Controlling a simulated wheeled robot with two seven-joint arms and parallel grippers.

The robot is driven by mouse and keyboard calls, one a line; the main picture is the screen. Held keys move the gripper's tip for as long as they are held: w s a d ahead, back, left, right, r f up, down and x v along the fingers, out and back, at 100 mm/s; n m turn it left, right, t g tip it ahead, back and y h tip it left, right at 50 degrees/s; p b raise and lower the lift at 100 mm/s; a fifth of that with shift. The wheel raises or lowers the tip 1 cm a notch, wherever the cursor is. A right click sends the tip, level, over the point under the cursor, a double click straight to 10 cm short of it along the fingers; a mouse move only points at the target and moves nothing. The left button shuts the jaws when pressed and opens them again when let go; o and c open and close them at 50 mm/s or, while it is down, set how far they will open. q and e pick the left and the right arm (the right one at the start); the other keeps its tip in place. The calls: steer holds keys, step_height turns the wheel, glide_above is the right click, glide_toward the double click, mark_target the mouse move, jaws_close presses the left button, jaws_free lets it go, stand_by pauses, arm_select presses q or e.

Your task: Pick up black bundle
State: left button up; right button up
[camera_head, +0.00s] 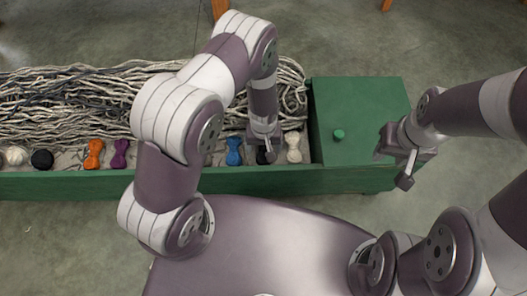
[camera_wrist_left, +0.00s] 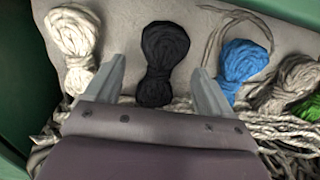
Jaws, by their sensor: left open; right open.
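A black bundle (camera_wrist_left: 163,64) lies on the pale lining in the left wrist view, between and beyond the two fingers of my open left gripper (camera_wrist_left: 158,68). I cannot tell whether the fingers touch it. In the head view my left gripper (camera_head: 264,140) is over this bundle (camera_head: 262,157) and hides most of it. A second black bundle (camera_head: 42,160) lies near the left end of the green trough.
A white bundle (camera_head: 293,147) and a blue bundle (camera_head: 233,151) flank the black one. An orange bundle (camera_head: 93,154) and a purple bundle (camera_head: 119,154) lie further left. Loose strands (camera_head: 70,100) fill the back of the trough. A green lidded box (camera_head: 360,110) closes the right end.

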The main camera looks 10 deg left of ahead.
arm_select(q)
steer(key=shift+f, duration=0.6)
steer(key=shift+r, duration=0.15)
steer(key=shift+c, duration=0.3)
steer(key=c, duration=1.1)
steer(key=shift+o, duration=0.2)
